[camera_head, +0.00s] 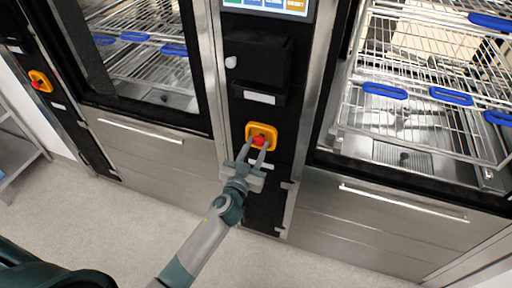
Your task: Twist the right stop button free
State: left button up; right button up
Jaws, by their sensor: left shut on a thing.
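The right stop button (259,139) is red and sits in a yellow square surround (262,128) on the black panel between the two washers. My left gripper (255,150) reaches up to it from below, its two grey fingers shut on the red button. The fingers cover part of the button, so its turn position cannot be told. Another red stop button (41,85) in a yellow surround is on the panel at the far left, with nothing near it. My right gripper is not in view.
A glass-doored washer with wire racks (420,100) stands on the right, and another (140,50) on the left. A lit screen (268,6) and a white knob (231,62) are above the button. The grey floor (150,215) in front is clear.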

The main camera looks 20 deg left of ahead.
pick_arm(q)
jog(key=shift+m, duration=2.9)
jog(key=o, duration=1.1)
jog(key=shift+c, duration=0.2)
jog(key=shift+s, duration=0.1)
